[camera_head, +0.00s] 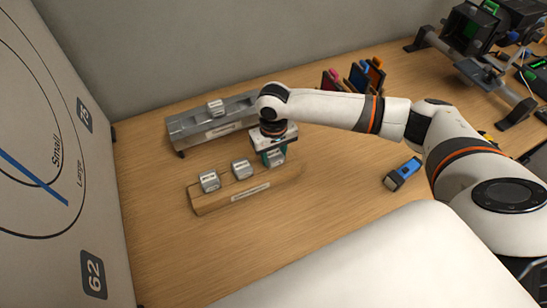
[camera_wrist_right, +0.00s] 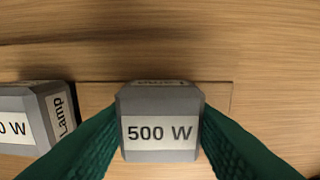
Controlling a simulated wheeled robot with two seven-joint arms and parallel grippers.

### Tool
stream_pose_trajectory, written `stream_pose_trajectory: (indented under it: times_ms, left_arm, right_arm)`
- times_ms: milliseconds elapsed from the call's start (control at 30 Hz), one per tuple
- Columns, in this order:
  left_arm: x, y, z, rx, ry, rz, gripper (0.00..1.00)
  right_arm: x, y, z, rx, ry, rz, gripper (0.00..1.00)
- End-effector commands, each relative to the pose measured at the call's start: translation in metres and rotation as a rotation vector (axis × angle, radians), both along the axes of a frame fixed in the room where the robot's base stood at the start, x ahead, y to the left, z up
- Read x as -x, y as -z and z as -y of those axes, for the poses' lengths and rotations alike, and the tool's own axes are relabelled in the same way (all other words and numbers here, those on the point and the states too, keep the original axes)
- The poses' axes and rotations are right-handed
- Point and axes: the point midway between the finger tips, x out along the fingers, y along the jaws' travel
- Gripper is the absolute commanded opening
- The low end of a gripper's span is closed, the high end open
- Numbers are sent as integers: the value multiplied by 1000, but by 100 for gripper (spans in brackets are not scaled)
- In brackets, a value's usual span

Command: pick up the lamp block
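The lamp block is a grey block with a white "500 W" label (camera_wrist_right: 160,132); it also shows in the head view (camera_head: 277,160) at the right end of a low wooden rack (camera_head: 225,201). My right gripper (camera_head: 272,152) points down over it. In the right wrist view its green fingers (camera_wrist_right: 160,140) touch both sides of the block, shut on it. I cannot tell whether the block is clear of the rack. Two similar lamp blocks stand in the rack, in the middle (camera_head: 241,169) and at the left (camera_head: 209,181). My left gripper is not in view.
Behind stands a grey metal rail (camera_head: 185,128) with one grey block (camera_head: 215,107) on it. Coloured panels (camera_head: 362,78) stand at the back, and a blue torch (camera_head: 403,174) lies to the right. A large dial board (camera_head: 60,150) borders the left. The front table area is clear.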

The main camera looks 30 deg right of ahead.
Motion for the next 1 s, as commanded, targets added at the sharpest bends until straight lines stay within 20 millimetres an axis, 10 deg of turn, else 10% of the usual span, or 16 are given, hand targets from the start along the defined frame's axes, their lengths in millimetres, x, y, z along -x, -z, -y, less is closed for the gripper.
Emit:
stream_pose_trajectory:
  times_ms: [333,1000]
  left_arm:
    - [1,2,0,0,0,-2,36]
    - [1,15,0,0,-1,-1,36]
  right_arm:
    - [-1,-6,0,-1,0,2,23]
    - [0,-101,0,0,1,0,23]
